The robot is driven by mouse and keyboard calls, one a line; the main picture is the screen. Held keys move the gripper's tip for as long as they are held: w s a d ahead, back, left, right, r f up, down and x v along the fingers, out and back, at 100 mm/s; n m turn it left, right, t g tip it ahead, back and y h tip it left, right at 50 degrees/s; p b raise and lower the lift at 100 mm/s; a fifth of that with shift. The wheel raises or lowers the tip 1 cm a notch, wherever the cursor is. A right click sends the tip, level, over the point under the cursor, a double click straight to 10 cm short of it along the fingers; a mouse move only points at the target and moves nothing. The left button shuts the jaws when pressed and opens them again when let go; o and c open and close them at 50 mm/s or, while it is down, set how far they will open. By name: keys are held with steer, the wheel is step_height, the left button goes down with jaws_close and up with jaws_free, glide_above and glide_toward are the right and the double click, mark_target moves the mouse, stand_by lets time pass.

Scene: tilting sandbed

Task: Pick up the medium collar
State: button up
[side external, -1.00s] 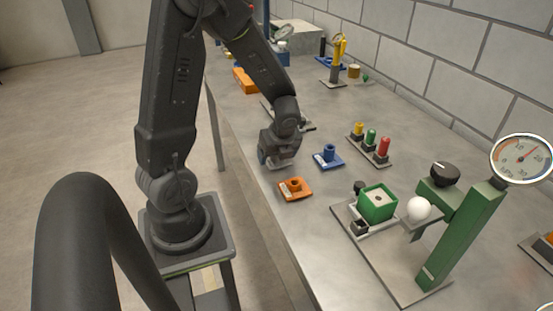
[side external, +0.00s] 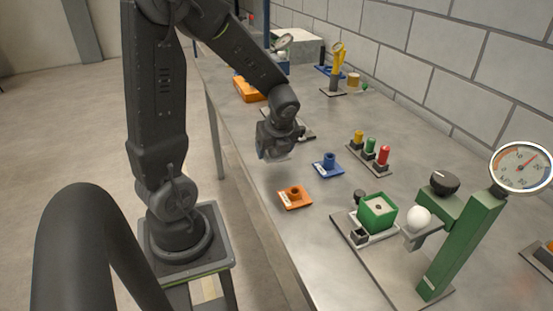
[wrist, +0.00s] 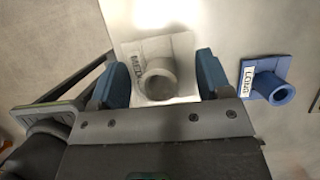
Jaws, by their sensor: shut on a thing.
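The medium collar (wrist: 165,80) is a pale grey tube on a square plate with a label starting "MED" in the wrist view. It sits between the two blue fingers of my gripper (wrist: 163,76), which is shut on it. In the side view my gripper (side external: 273,150) is above the bench, left of the blue collar, and only a pale bit of the held collar shows below the fingers. The blue collar (side external: 328,166) stands on the bench; its label reads "LONG" in the wrist view (wrist: 270,84). An orange collar (side external: 295,197) stands nearer the camera.
A row of yellow, green and red pegs (side external: 370,150) stands right of the blue collar. A green gauge stand (side external: 460,245) with a green box (side external: 378,213) is at the right. An orange block (side external: 250,90) lies farther back. Bare bench surrounds the nearer collars.

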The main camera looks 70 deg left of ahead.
steer(key=s+a+r, duration=0.5)
steer(key=s+r, duration=0.1)
steer(key=s, duration=0.3)
steer(key=w+d+n, duration=0.1)
steer(key=w, duration=0.2)
steer(key=w+d+r+n+g, duration=0.1)
steer(key=w+n, duration=0.1)
steer(key=w, duration=0.1)
steer(key=w+d+n+g, duration=0.1)
steer(key=w+d+n, duration=0.1)
steer(key=w, duration=0.1)
steer(key=shift+r+h, duration=0.25)
steer(key=shift+h, duration=0.05)
steer(key=w+d+n+g+h, duration=0.25)
steer(key=w+d+n, duration=0.8)
steer(key=d, duration=0.65)
steer(key=shift+w+d+f+n+h, duration=0.25)
steer(key=shift+w+d+f+n, duration=0.25)
steer(key=shift+d, duration=1.4)
steer(key=shift+w+d+f+n+h, duration=0.3)
steer(key=shift+d+f, duration=0.35)
steer(key=shift+d, duration=1.2)
steer(key=shift+w+d+f+n+h, duration=0.2)
steer(key=shift+w+d+f+n, duration=0.3)
steer(key=shift+d, duration=1.4)
steer(key=shift+s+f, duration=0.1)
steer(key=shift+f, duration=0.5)
steer(key=o, duration=1)
